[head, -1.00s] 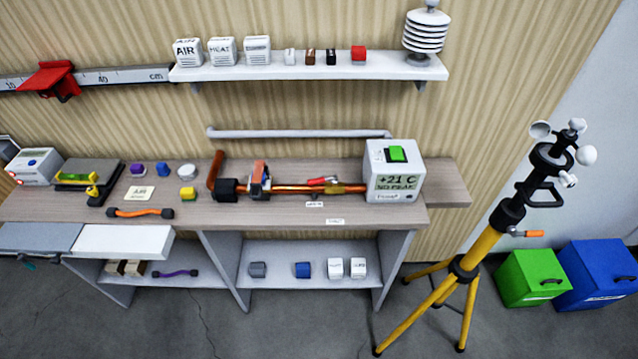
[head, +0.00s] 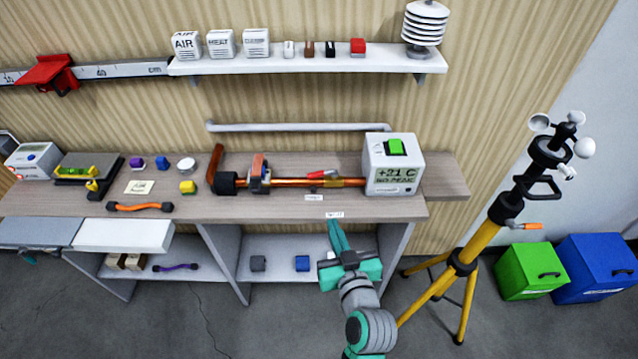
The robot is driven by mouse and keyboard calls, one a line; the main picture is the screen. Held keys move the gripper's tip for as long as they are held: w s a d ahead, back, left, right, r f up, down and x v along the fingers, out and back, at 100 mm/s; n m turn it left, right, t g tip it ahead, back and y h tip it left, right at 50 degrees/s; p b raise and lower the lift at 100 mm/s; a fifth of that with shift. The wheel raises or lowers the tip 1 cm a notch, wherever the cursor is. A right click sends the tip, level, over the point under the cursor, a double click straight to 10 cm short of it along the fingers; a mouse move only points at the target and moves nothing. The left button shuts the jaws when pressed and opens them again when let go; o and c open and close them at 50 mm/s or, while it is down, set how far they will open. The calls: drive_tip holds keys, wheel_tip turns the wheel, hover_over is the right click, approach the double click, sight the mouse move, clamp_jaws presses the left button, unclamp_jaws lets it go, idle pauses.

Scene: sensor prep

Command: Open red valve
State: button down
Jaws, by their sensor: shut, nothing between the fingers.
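The red valve handle (head: 320,174) sits on a brass fitting on the copper pipe (head: 287,182), which runs along the bench top. Its lever lies roughly along the pipe, tilted slightly. The pipe runs right to a white box (head: 408,178) with a green button and a display reading +21 C. My gripper (head: 335,224) is teal, with its fingers shut and empty. It is at the bench's front edge, below and slightly right of the valve in the picture, apart from it. A small white label near the front edge is just above the fingertips.
A clamp-like part (head: 259,174) stands on the pipe left of the valve. A white wall pipe (head: 300,127) runs behind. A yellow tripod (head: 480,235) stands right of the bench (head: 447,184). The bench front between valve and edge is mostly clear.

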sight(311, 176)
drive_tip(key=shift+n+y, duration=0.4)
drive_tip(key=shift+n, duration=0.1)
drive_tip(key=r+x, duration=0.1)
drive_tip(key=x, duration=0.4)
drive_tip(key=r+x, duration=0.1)
drive_tip(key=x, duration=0.9)
drive_tip(key=shift+w+d+r, duration=0.1)
drive_tip(key=shift+w+r, duration=0.25)
drive_tip(key=shift+r, duration=0.05)
drive_tip(key=shift+w+a, duration=0.75)
drive_tip(key=shift+a, duration=0.05)
drive_tip(key=shift+s, duration=0.15)
